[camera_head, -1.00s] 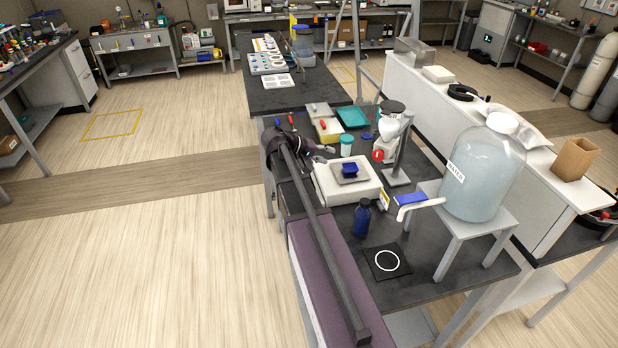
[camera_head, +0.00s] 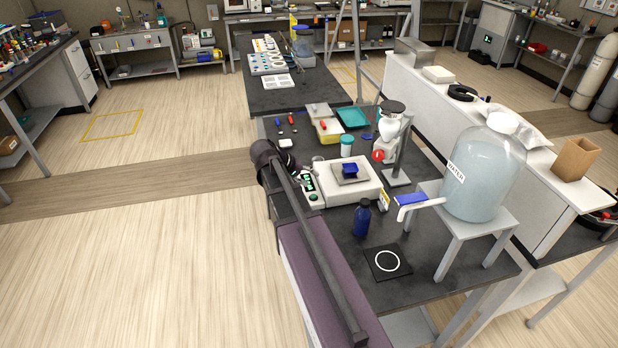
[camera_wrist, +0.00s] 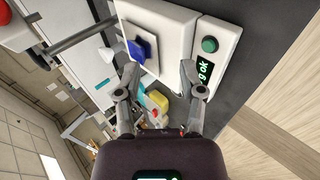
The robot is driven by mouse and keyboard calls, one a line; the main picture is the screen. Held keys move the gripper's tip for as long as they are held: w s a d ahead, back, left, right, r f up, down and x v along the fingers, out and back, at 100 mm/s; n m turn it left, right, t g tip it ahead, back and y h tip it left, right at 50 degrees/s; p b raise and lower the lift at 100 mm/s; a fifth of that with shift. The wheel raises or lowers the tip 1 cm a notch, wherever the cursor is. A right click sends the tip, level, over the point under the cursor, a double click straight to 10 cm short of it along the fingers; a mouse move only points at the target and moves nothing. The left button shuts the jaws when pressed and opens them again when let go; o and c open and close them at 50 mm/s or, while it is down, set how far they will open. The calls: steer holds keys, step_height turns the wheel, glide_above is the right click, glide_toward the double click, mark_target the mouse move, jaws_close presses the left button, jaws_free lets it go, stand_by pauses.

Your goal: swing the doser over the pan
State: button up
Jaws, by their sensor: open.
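The doser (camera_head: 391,128) is a white unit with a clear bulb and dark top, held on a grey post behind the balance, with a round red mark low on it. It stands behind and right of the pan, not over it. The metal pan (camera_head: 349,181) lies on the white balance (camera_head: 328,191) with a blue boat (camera_head: 349,169) on it. In the wrist view the blue boat (camera_wrist: 138,49) lies beyond my fingertips. My gripper (camera_wrist: 159,72) is open and empty, pointing across the balance's display end.
A blue bottle (camera_head: 362,218) and black mat with white ring (camera_head: 387,262) are in front of the balance. A water carboy (camera_head: 485,172) stands on a grey stand at right.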

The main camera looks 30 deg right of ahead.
steer(key=c, duration=0.5)
steer(key=shift+s+a+f, duration=0.1)
steer(key=shift+s+a, duration=0.05)
steer(key=shift+a, duration=0.1)
jaws_close()
steer(key=s+a+f+n+y, duration=0.1)
steer(key=s+a+y, duration=0.2)
steer(key=a, duration=0.5)
steer(key=s+a+f+n+t+y, duration=0.1)
steer(key=s+a+f+y, duration=0.1)
steer(key=a, duration=0.6)
steer(key=s+a+f+n+y, duration=0.1)
steer(key=s+a+f+y, duration=0.1)
steer(key=s+a, duration=0.3)
steer(key=a+y, duration=0.1)
steer(key=a, duration=0.2)
steer(key=shift+s+f+t+y, duration=0.2)
steer(key=shift+t+y, duration=0.1)
steer(key=shift+y, duration=0.1)
steer(key=shift+d, duration=0.15)
